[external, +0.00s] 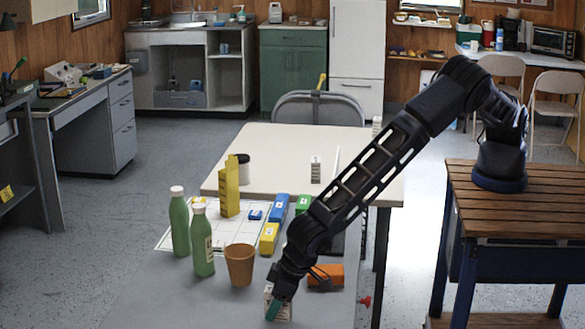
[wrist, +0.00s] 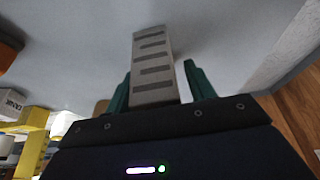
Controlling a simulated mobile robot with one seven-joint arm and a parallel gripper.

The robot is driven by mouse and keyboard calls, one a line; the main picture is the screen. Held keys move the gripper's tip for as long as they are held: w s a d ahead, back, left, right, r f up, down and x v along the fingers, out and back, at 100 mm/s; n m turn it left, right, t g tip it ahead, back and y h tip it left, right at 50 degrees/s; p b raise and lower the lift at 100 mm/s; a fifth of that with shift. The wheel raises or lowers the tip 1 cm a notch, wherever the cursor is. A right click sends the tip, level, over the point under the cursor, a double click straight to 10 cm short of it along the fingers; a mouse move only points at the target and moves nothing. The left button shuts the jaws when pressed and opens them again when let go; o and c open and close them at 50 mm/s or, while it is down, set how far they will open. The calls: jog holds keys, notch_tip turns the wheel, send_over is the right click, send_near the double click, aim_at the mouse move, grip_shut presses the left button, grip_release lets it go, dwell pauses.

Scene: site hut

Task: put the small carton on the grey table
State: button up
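The small carton (external: 284,306), white with grey stripes in the wrist view (wrist: 154,65), is at the front of the grey table (external: 180,290). My gripper (external: 279,302) points down at it, one teal finger in front of the carton. In the wrist view my gripper's teal fingers (wrist: 157,88) stand on either side of the carton, with a narrow gap showing on the right. The gripper looks open around it. The carton's lower end is partly hidden, and I cannot tell whether it rests on the tabletop.
Near my gripper are an orange block (external: 325,276), a brown cup (external: 240,265) and two green bottles (external: 203,240) (external: 179,222). A yellow carton (external: 229,188) and several coloured boxes stand farther back. A cream table (external: 280,150) adjoins behind. The front left of the grey table is clear.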

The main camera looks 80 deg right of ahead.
jog(key=v, duration=1.2)
jog(key=shift+r, duration=0.15)
